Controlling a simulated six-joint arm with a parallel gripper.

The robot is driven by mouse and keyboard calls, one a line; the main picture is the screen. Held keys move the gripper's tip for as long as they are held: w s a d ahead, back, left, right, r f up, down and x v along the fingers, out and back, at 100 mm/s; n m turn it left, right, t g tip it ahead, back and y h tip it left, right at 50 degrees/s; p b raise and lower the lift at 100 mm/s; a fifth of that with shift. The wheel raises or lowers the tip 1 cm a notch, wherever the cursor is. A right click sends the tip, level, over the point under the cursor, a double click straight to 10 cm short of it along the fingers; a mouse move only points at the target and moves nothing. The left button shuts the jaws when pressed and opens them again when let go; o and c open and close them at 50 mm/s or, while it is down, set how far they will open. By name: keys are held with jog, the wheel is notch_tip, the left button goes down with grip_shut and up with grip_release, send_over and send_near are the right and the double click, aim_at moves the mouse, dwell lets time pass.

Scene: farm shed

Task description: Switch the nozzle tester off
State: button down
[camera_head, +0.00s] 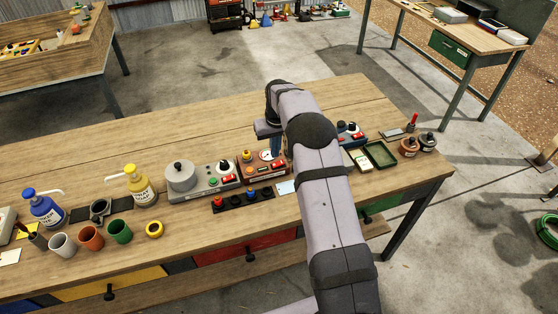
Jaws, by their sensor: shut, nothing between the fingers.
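Several small devices with knobs and red switches stand on the wooden workbench (130,150). Their labels are too small to read, so I cannot tell for certain which is the nozzle tester. A red-brown box (256,177) has a round gauge, a yellow knob and a red switch. To its left is a grey box (207,190) with a metal canister, a black knob and a red switch. My gripper (276,152) is shut and empty, pointing down at the back right of the red-brown box. Whether it touches the box is unclear. The switch positions are too small to read.
A blue device (344,129) sits partly behind my arm. A dark strip of coloured buttons (245,198) lies in front of the boxes. A green tray (380,155) is at right; bottles (43,208) and cups (91,238) are at left. The bench's back is clear.

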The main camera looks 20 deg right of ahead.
aim_at(275, 165)
notch_tip(275, 165, up, 3)
jog(key=shift+r+p, duration=0.1)
jog(key=shift+p, duration=0.85)
